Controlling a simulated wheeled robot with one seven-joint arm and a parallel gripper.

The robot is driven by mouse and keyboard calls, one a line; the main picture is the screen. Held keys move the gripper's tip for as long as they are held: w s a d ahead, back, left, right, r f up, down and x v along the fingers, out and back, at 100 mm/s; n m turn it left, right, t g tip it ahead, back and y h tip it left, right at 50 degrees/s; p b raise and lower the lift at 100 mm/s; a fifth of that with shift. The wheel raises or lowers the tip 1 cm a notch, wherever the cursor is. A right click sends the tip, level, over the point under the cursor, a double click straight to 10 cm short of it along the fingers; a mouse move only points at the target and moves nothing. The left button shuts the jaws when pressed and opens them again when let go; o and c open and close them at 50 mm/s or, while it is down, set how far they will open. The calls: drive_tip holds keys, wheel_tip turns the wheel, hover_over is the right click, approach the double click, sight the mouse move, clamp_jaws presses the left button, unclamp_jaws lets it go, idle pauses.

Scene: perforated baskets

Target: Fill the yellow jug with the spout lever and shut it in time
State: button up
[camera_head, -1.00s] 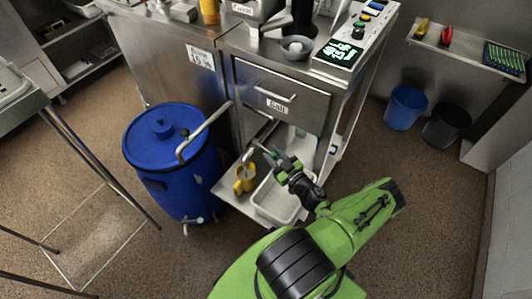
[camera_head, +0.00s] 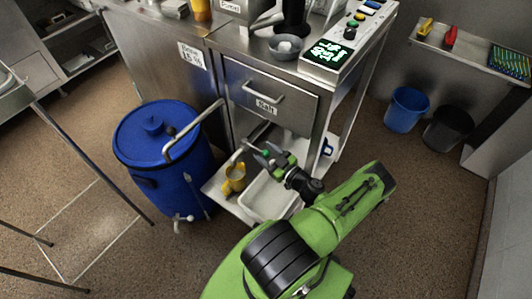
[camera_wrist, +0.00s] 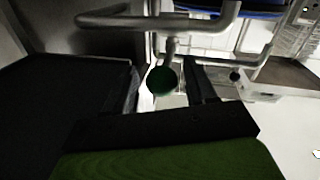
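The yellow jug (camera_head: 236,176) stands upright on the low metal shelf, left of a white tray. A thin metal spout (camera_head: 247,143) ends above and just right of the jug. The lever's round green knob (camera_head: 264,153) is at my gripper (camera_head: 268,160). In the wrist view the dark green knob (camera_wrist: 162,80) lies between the two spread fingers of my gripper (camera_wrist: 163,72), with a gap showing on each side. My gripper is open. I see no stream from the spout, and the inside of the jug is too small to read.
A blue drum (camera_head: 160,175) with a bent metal pipe (camera_head: 195,130) stands left of the shelf. The white tray (camera_head: 268,200) sits below my gripper. A drawer labelled Salt (camera_head: 270,95) is above. A lit green display (camera_head: 326,51) is on the counter.

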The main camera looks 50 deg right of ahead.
drive_tip(key=s+a+p, duration=0.2)
drive_tip(key=s, duration=1.3)
drive_tip(key=shift+s+a, duration=0.25)
drive_tip(key=shift+a, duration=0.15)
